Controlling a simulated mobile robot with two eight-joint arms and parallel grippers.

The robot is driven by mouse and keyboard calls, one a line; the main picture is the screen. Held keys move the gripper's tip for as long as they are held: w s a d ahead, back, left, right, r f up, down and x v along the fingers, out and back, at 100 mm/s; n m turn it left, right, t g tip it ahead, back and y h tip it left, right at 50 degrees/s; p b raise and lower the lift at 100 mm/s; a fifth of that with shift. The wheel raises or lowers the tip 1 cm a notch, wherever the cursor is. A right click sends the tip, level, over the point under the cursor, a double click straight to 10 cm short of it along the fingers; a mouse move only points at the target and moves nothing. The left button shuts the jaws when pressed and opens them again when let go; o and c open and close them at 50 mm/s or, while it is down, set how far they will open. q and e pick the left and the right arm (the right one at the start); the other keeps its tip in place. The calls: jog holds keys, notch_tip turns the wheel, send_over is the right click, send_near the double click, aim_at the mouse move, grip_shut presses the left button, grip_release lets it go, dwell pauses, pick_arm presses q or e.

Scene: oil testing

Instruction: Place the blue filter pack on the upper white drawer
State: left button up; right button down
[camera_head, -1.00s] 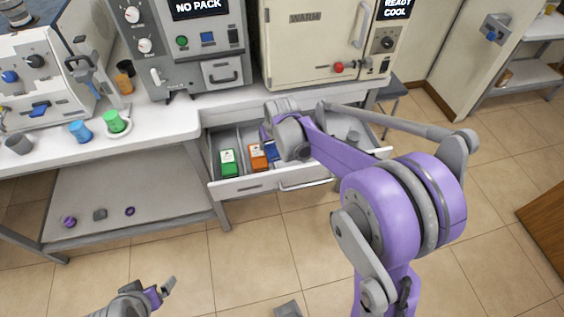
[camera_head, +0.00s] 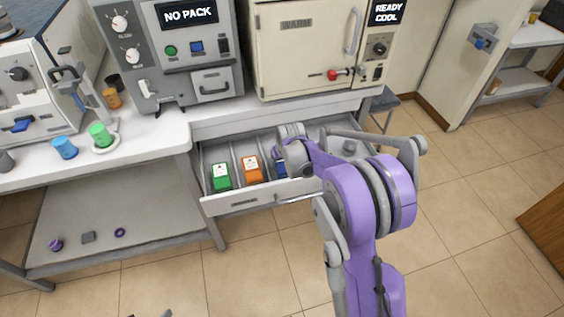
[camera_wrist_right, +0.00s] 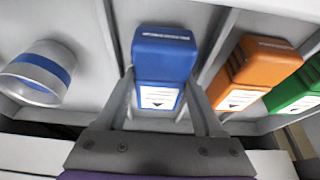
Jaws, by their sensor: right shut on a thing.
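The blue filter pack (camera_wrist_right: 163,58) has a white label and sits between the two fingers of my right gripper (camera_wrist_right: 165,98) in the right wrist view. The gripper is shut on it. In the head view the pack (camera_head: 281,168) is partly hidden by my right wrist. It is in or just above a compartment of the open white drawer (camera_head: 243,201) under the bench; I cannot tell if it touches the bottom. My left gripper shows only as small grey tips (camera_head: 165,313) at the bottom edge of the head view.
A green pack (camera_head: 221,178) and an orange pack (camera_head: 252,170) lie in neighbouring compartments. A grey machine reading NO PACK (camera_head: 180,60) has a small closed drawer (camera_head: 210,86). A cream oven (camera_head: 305,50) stands beside it.

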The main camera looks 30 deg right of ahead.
jog(key=shift+f, duration=0.1)
jog(key=shift+f, duration=0.15)
jog(key=shift+c, duration=1.4)
grip_release()
